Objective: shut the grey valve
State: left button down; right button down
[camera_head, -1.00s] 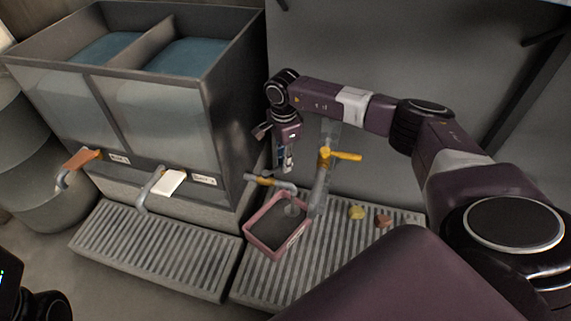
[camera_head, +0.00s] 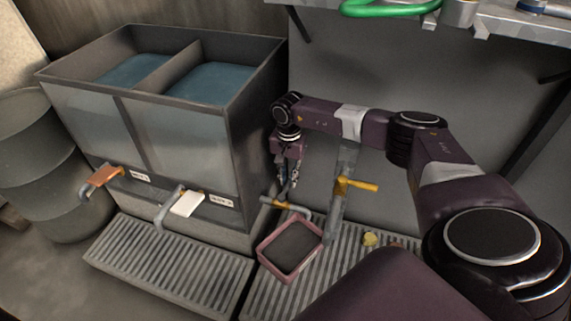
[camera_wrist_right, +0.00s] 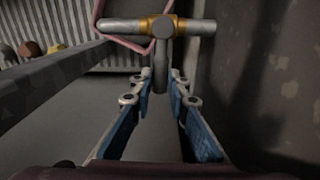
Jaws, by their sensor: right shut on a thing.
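The grey valve (camera_head: 268,201) is a short grey pipe with an orange collar, beside the tank's lower right corner. Its downturned spout is over or near a pink-rimmed tray. In the wrist view the valve (camera_wrist_right: 161,27) is a grey crossbar with an orange collar, and a grey lever (camera_wrist_right: 161,72) points toward me. My right gripper (camera_head: 287,186) comes down from above onto the valve. In the wrist view its blue-padded fingertips (camera_wrist_right: 161,82) are on either side of the lever's end, shut on it. My left gripper is not in view.
A yellow-handled valve (camera_head: 357,185) on an upright pipe stands just right of my gripper. The pink tray (camera_head: 262,259) sits on a grated platform. A shelf (camera_head: 500,22) hangs at upper right.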

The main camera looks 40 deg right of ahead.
jog(key=shift+w+n, duration=0.15)
jog(key=shift+n, duration=0.15)
jog(key=c, duration=1.8)
grip_release()
jog(key=shift+a, duration=0.1)
jog(key=shift+c, duration=0.2)
notch_tip(320, 180, up, 12)
